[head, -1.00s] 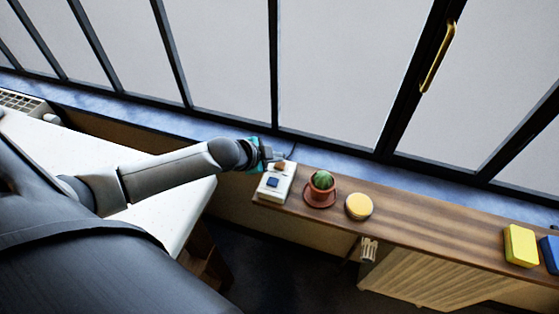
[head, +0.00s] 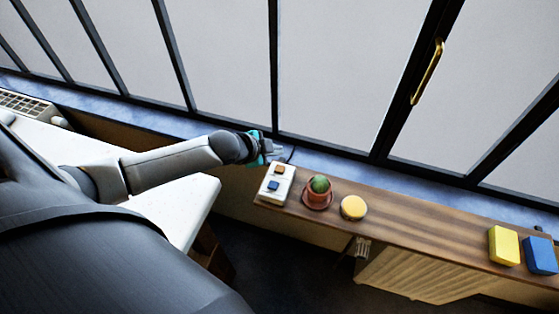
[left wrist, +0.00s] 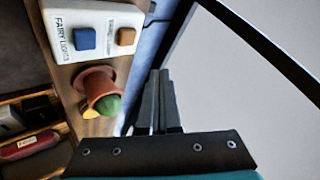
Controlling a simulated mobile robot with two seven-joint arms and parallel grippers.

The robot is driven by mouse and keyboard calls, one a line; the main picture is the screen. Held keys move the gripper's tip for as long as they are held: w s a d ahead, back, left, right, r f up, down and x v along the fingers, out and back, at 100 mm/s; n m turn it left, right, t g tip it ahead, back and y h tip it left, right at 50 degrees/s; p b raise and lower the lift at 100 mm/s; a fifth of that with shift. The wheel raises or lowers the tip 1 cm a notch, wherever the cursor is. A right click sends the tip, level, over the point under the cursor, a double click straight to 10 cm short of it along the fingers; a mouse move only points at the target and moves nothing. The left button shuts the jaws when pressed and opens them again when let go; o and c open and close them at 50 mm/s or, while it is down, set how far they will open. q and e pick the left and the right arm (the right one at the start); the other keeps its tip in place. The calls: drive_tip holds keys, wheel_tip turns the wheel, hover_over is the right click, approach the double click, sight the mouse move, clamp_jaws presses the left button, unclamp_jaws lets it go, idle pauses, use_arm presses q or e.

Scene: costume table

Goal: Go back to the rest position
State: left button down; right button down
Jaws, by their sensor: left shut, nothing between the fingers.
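My left gripper (head: 277,150) is shut and empty. In the head view it is just above and behind the white switch box at the left end of the wooden shelf. In the left wrist view its fingers (left wrist: 157,100) are together, pointing along the shelf's edge by the window. The white switch box (head: 283,177) has an orange button (head: 280,169) and a blue button (head: 273,185). In the left wrist view the box (left wrist: 66,50) reads "FAIRY LIGHTS". The gripper is apart from the buttons. My right gripper is not in view.
A potted cactus (head: 319,187), a round yellow-topped thing (head: 353,207), a yellow block (head: 504,245) and a blue block (head: 540,255) stand on the wooden shelf (head: 420,228). The window (head: 340,70) rises close behind. A white table (head: 190,205) is at left.

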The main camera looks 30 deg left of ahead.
use_arm(q)
drive_tip(key=shift+r, duration=0.4)
